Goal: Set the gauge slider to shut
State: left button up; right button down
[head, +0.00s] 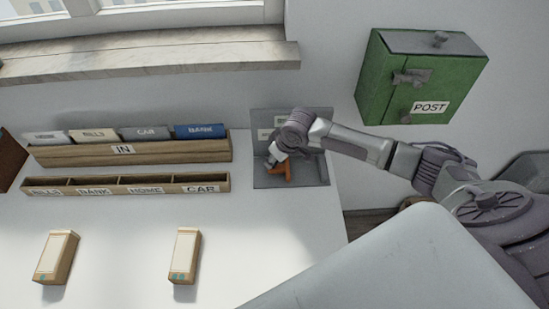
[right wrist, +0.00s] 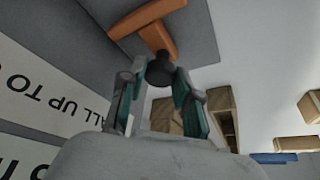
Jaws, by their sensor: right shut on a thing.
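A grey panel unit (head: 318,172) stands at the back right of the white desk. An orange piece (head: 284,172) shows low on it. In the right wrist view the orange piece (right wrist: 158,32) has a bar and a crosspiece, close beyond the fingertips. A dark round knob (right wrist: 160,71) sits at its near side. My right gripper (head: 273,160) is at the panel, and in the right wrist view (right wrist: 160,78) its fingers are shut on the dark knob. The arm hides part of the panel in the head view. My left gripper is not in view.
A wooden IN rack (head: 180,152) with several labelled folders and a wooden sorter (head: 222,184) stand left of the panel. Two wooden boxes (head: 58,258) (head: 184,256) are nearer. A green POST box (head: 398,62) hangs on the wall. Desk space (head: 120,240) between the boxes is clear.

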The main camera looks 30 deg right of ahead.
jog(key=s+d+p, duration=0.1)
jog(key=d, duration=0.1)
jog(key=s+d+p, duration=0.1)
jog(key=d+p, duration=0.1)
jog(key=d, duration=0.1)
jog(key=shift+s+d+r, duration=0.1)
jog(key=shift+s+d, duration=0.25)
jog(key=shift+s, duration=0.05)
jog(key=shift+s+d, duration=0.1)
jog(key=shift+d, duration=0.2)
jog(key=c, duration=0.8)
grip_release()
jog(key=shift+d, duration=0.1)
jog(key=shift+r, duration=0.15)
jog(key=v, duration=1.1)
jog(key=shift+s+r, duration=0.15)
jog(key=shift+s, duration=0.1)
